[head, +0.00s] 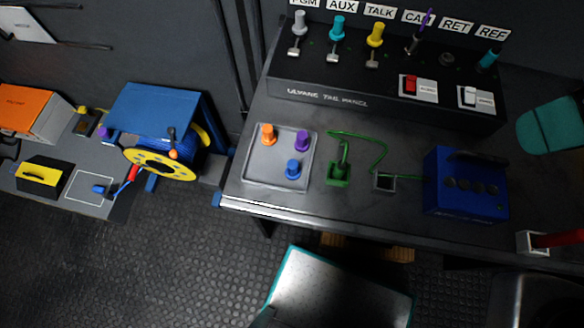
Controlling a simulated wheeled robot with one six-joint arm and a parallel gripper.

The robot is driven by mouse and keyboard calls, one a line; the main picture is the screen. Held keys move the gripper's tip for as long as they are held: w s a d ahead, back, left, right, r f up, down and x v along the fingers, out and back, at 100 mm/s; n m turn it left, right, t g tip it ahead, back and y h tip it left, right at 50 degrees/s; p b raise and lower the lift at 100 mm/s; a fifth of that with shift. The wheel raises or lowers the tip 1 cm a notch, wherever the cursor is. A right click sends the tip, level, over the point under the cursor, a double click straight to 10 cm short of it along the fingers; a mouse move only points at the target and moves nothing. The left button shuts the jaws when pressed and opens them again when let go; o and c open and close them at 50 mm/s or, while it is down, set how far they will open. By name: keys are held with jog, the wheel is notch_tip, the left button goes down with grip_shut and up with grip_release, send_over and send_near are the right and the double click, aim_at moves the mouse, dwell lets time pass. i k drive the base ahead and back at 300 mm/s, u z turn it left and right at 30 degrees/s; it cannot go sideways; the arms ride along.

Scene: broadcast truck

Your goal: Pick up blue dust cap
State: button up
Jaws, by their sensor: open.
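The blue dust cap (293,168) stands in a shallow grey tray (257,180) on the dark desk, near the tray's front right. An orange cap (268,134) and a purple cap (302,141) stand behind it in the same tray, apart from it. My gripper is not in view.
To the tray's right are a green connector (338,174) with a green cable and a blue box (465,185). A panel (385,95) with colored knobs and switches rises behind. A blue cable reel (160,130) stands left. The floor (140,270) is open at lower left.

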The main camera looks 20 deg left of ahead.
aim_at(293, 172)
jog(key=k, duration=1.2)
jog(key=u, duration=0.45)
jog(key=i, duration=1)
jog(key=u, duration=0.45)
